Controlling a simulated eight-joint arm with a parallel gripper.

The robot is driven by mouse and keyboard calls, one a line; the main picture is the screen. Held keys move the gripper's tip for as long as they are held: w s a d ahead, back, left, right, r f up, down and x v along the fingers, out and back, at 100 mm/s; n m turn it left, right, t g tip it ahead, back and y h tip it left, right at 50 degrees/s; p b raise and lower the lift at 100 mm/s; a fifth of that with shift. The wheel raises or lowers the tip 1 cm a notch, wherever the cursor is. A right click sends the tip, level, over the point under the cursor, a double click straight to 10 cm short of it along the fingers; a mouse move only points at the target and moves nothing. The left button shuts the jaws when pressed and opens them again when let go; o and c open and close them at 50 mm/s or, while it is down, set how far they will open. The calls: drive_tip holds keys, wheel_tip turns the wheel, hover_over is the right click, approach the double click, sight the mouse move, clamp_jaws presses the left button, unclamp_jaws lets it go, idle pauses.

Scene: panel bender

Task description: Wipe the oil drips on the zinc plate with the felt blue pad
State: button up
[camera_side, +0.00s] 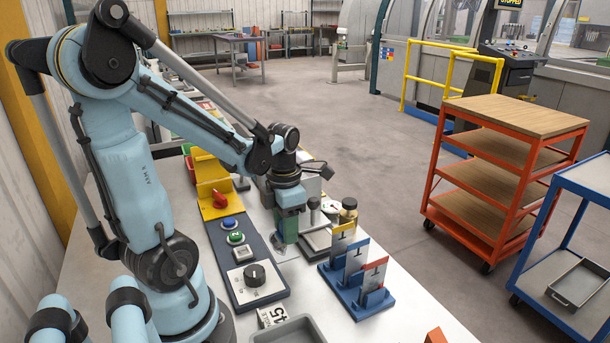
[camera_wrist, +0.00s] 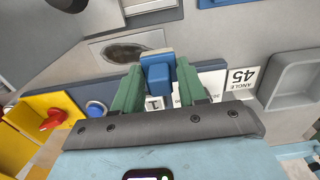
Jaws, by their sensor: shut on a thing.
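My gripper (camera_wrist: 157,82) has green fingers and is shut on the blue pad (camera_wrist: 157,72), which shows between the fingertips in the wrist view. The zinc plate (camera_wrist: 96,48) lies just beyond the pad, with a dark, glossy oil patch (camera_wrist: 124,52) on it. The patch is left of the pad in that view. In the side view my gripper (camera_side: 287,230) points down beside the control strip, low over the plate (camera_side: 284,252). The fingers hide the pad there. I cannot tell whether the pad touches the plate.
The control strip (camera_side: 262,295) with buttons and a knob runs left of my gripper. A blue rack (camera_side: 357,302) with upright cards stands close on the right. A small jar (camera_side: 348,210) stands behind. A grey tray (camera_wrist: 290,80) and an angle-45 label (camera_wrist: 240,78) are nearby.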

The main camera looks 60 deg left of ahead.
sight(287, 256)
drive_tip(key=shift+f, duration=1.6)
drive_tip(key=shift+a+f, duration=0.2)
drive_tip(key=shift+f, duration=0.65)
drive_tip(key=shift+c, duration=0.3)
drive_tip(key=shift+a+f, duration=0.2)
drive_tip(key=shift+a, duration=4.75)
drive_tip(key=shift+d, duration=5.1)
wheel_tip(287, 256, up, 2)
drive_tip(key=shift+d+r, duration=0.1)
drive_tip(key=shift+r, duration=3.15)
